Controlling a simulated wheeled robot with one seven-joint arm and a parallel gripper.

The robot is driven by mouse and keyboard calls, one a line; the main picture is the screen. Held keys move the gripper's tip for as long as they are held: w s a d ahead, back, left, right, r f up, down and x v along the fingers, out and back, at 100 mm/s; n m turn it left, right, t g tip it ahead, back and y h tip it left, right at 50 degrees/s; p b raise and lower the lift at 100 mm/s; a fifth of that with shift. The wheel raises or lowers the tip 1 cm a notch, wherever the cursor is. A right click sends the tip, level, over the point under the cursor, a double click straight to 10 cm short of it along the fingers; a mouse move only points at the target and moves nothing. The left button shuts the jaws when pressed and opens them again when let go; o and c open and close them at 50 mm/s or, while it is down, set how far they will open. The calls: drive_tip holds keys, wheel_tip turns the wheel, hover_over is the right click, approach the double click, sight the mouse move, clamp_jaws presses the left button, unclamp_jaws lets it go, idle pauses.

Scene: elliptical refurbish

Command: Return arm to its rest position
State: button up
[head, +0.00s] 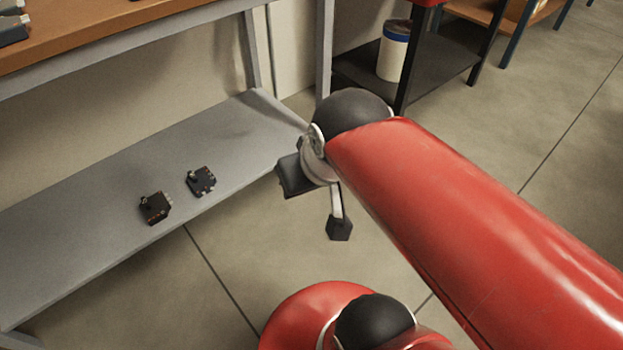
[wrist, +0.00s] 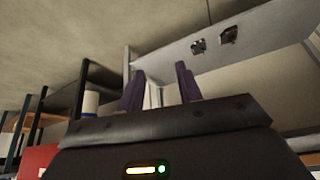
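My red arm (head: 450,210) reaches across the right half of the head view and is bent at a black joint. My gripper (head: 318,205) hangs beyond that joint, in front of the lower shelf's right end and above the floor. In the wrist view its two fingers (wrist: 160,85) stand apart with nothing between them. The gripper is open and empty. The joint hides part of it in the head view.
Two small black devices, one (head: 155,207) left of the other (head: 201,181), sit on the grey lower shelf (head: 90,190) of a wooden-topped bench (head: 110,30). A black cart (head: 440,65) holding a white container (head: 394,52) stands behind my arm. Open floor (head: 560,130) lies right.

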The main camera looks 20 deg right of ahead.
drive_tip(key=shift+s+d+f, duration=0.1)
drive_tip(key=shift+s+f, duration=0.05)
drive_tip(key=shift+s, duration=0.4)
